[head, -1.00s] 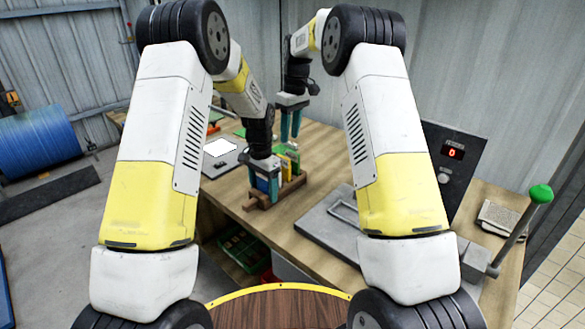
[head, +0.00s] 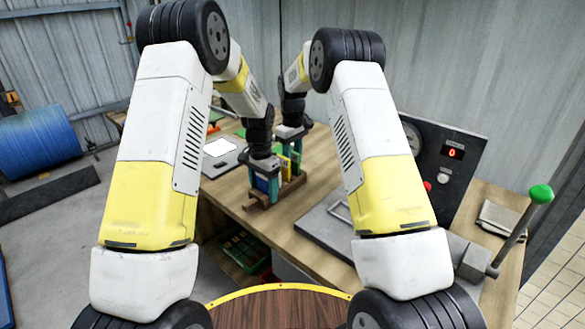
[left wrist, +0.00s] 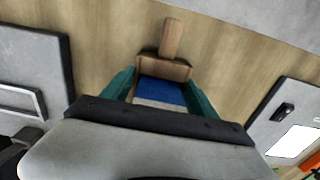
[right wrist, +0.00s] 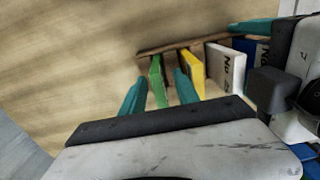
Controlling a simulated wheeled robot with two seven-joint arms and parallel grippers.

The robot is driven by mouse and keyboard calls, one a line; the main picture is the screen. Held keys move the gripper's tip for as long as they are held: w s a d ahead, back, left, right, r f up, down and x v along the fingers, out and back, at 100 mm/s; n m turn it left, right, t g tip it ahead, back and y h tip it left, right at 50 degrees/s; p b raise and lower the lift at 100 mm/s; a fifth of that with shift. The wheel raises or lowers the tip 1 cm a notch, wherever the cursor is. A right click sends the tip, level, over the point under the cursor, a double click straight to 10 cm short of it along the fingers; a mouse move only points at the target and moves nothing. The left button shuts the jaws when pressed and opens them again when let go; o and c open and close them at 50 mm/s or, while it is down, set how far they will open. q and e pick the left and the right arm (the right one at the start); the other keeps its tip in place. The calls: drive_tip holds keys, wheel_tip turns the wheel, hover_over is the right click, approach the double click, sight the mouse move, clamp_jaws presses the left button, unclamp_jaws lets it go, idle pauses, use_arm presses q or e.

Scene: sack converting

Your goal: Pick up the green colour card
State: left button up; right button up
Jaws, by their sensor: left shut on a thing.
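The green colour card (right wrist: 157,82) stands upright in a wooden rack (right wrist: 185,43) in the right wrist view. My right gripper (right wrist: 158,92) is open, its teal fingers on either side of the green card, with gaps showing. In the head view my right gripper (head: 290,152) is at the far end of the rack (head: 268,200). My left gripper (head: 267,185) is at the near end of the rack, shut on a blue card (left wrist: 160,93).
A yellow card (right wrist: 193,75) stands close beside my right gripper's finger, then a white card with lettering (right wrist: 226,68). A grey plate with a white sheet (head: 220,147) lies left of the rack. A grey press with a green-knobbed lever (head: 541,194) stands at right.

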drive_tip(key=shift+f, duration=0.45)
drive_tip(key=shift+c, duration=0.3)
clamp_jaws()
wheel_tip(320, 180, up, 10)
drive_tip(key=shift+r, duration=0.1)
use_arm(q)
drive_tip(key=o, duration=1.6)
